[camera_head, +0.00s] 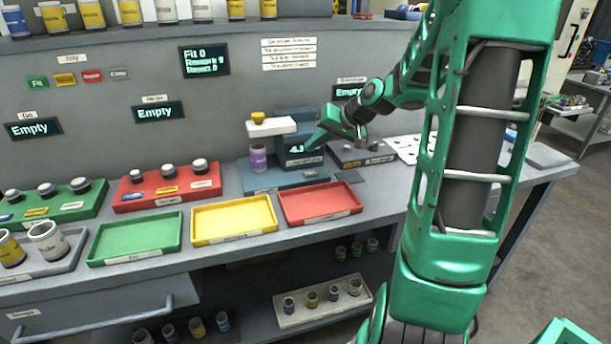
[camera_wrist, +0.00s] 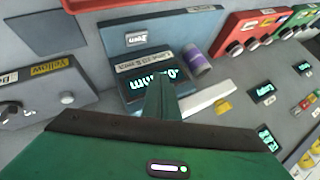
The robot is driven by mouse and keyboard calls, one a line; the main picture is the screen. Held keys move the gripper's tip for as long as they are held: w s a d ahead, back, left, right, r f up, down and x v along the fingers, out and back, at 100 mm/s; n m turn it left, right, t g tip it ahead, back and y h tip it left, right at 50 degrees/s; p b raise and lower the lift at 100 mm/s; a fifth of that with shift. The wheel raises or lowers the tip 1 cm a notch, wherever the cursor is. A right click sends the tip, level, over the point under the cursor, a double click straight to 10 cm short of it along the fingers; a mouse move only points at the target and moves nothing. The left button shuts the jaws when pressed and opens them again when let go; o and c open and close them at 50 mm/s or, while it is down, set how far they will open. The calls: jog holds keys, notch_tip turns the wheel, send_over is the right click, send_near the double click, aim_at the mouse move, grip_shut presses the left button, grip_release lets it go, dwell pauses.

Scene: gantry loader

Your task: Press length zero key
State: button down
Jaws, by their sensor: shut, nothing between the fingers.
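The length gauge (camera_head: 298,138) stands on the bench against the grey panel; it also shows, upside down, in the wrist view (camera_wrist: 137,63). Its lit display is partly covered by my finger, so the reading is not fully legible. A small key with a pale label (camera_wrist: 148,39) sits on the gauge's blue base (camera_wrist: 190,28); its text looks like "Zero". My gripper (camera_head: 316,144) is shut and empty in front of the display. In the wrist view its fingertips (camera_wrist: 159,80) overlap the display, apart from the key. I cannot tell whether they touch the gauge.
A purple-banded vial (camera_head: 258,158) stands beside the gauge, under a white bar (camera_head: 272,126) with a yellow knob. Green, yellow (camera_head: 235,218) and red (camera_head: 320,203) trays lie along the front. A dark box with knobs (camera_head: 362,153) stands to the right.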

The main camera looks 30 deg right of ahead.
send_over(314, 174)
notch_tip(314, 174, down, 6)
jog(key=shift+w+a+r, duration=0.1)
jog(key=shift+w+r, duration=0.05)
jog(key=shift+r, duration=0.05)
jog(key=shift+f, duration=0.25)
jog(key=shift+f, duration=0.1)
dwell(1.8)
jog(key=shift+s+f, duration=0.2)
jog(key=shift+f, duration=0.1)
jog(key=shift+f, duration=0.35)
dwell(0.7)
jog(key=shift+r, duration=0.8)
jog(key=shift+r, duration=2.5)
